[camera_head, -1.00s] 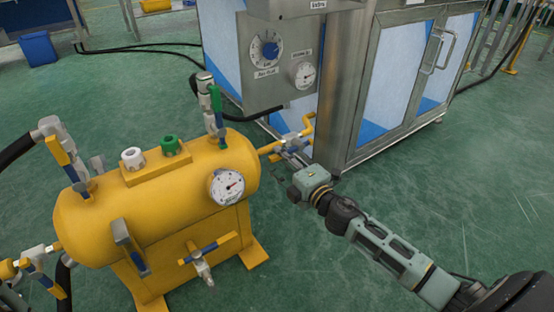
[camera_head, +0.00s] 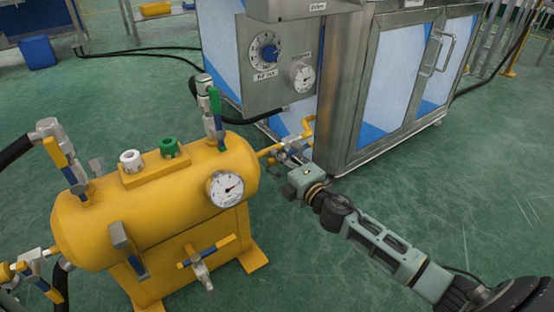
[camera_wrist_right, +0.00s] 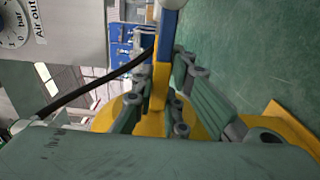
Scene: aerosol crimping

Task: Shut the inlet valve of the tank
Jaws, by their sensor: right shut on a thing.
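The yellow tank (camera_head: 150,220) stands at the left in the head view, with several lever valves around it. One valve (camera_head: 272,151) sits on the yellow pipe at its right end. My right gripper (camera_head: 287,165) is at this valve. In the right wrist view, its fingers (camera_wrist_right: 160,95) are shut on a blue and yellow valve lever (camera_wrist_right: 168,28). In the head view, the gripper partly hides the lever. My left gripper is not in view.
A gauge (camera_head: 226,188) is on the tank's front, with another lever valve (camera_head: 203,263) below it. A steel cabinet (camera_head: 345,100) with a dial panel (camera_head: 275,60) stands close behind the gripper. The green floor at the right is clear.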

